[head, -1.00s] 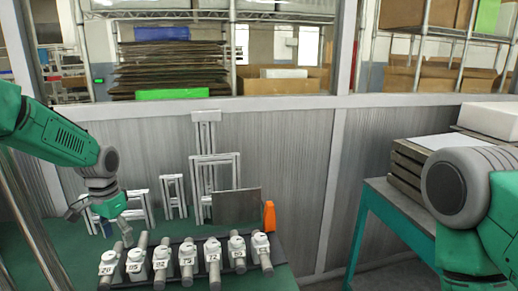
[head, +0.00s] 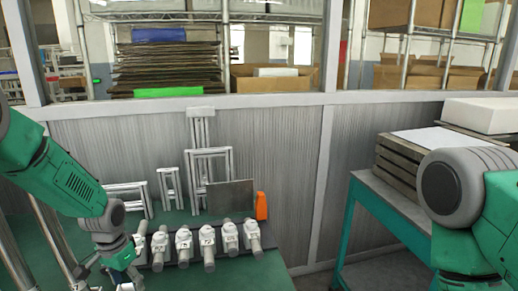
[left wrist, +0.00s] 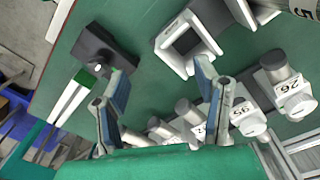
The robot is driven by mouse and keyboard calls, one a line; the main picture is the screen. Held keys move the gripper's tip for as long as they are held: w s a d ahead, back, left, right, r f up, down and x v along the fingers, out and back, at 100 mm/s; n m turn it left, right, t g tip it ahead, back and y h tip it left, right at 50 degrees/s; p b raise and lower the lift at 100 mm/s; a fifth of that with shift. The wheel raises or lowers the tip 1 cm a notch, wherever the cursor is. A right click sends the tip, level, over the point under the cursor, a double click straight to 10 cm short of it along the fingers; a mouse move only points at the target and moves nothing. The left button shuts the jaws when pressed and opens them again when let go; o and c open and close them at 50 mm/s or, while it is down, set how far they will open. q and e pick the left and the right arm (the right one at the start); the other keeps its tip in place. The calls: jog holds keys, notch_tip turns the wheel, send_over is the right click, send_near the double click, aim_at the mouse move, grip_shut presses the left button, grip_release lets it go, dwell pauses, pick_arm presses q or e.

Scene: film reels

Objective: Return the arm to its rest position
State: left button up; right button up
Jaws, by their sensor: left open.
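My left arm (head: 70,185) comes in from the left in the head view and points down. Its gripper (head: 113,273) is low over the left part of the green table (head: 255,272). The left wrist view shows the same gripper (left wrist: 160,70) with its two blue-grey fingers apart and nothing between them. A row of several numbered grey-white reel pieces (head: 205,240) stands on a dark rack beside the gripper, partly hidden by it at the left end. My right arm (head: 455,195) shows at the right; its gripper is out of view.
Grey frames (head: 207,165), a dark plate (head: 230,195) and an orange object (head: 261,206) stand at the table's back by the wall. A dark block (left wrist: 105,48) and a square holder (left wrist: 187,40) show in the wrist view. A teal bench (head: 390,205) stands right.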

pick_arm(q)
jog(key=s+d+f+n, duration=0.1)
jog(key=s+d+f, duration=0.1)
jog(key=s+f, duration=0.4)
jog(key=s+d+f, duration=0.3)
jog(key=s+f, duration=0.2)
jog(key=s, duration=0.3)
jog(key=s+f+n, duration=0.1)
jog(key=s+n, duration=0.1)
jog(key=s, duration=1.9)
notch_tip(320, 180, down, 5)
jog(key=b, duration=0.5)
jog(key=shift+w, duration=0.15)
